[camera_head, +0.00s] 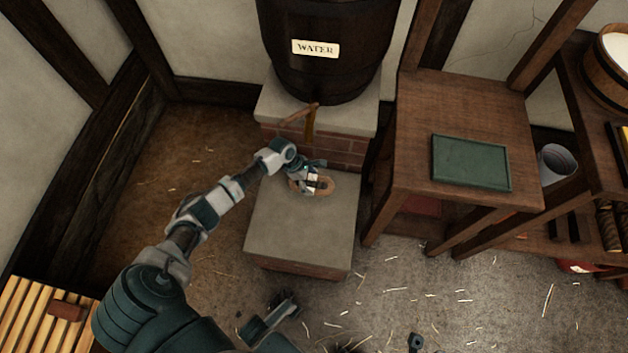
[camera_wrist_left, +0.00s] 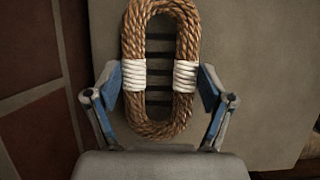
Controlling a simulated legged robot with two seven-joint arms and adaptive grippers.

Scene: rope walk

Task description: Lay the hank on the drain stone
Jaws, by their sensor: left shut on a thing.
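The hank (camera_head: 326,187) is an oval coil of brown rope with two white bindings. It is over the far part of the drain stone (camera_head: 300,230), a grey slab on a brick base. My left gripper (camera_head: 312,180) is shut on the hank. In the left wrist view the hank (camera_wrist_left: 134,38) lies between the blue-padded fingers (camera_wrist_left: 160,82), one at each white binding. Dark slots in the stone show through its loop. I cannot tell whether the hank touches the stone.
A barrel marked WATER (camera_head: 325,70) with a wooden tap (camera_head: 310,118) stands on a brick plinth just behind the stone. The front of the drain stone is bare. Straw litters the floor.

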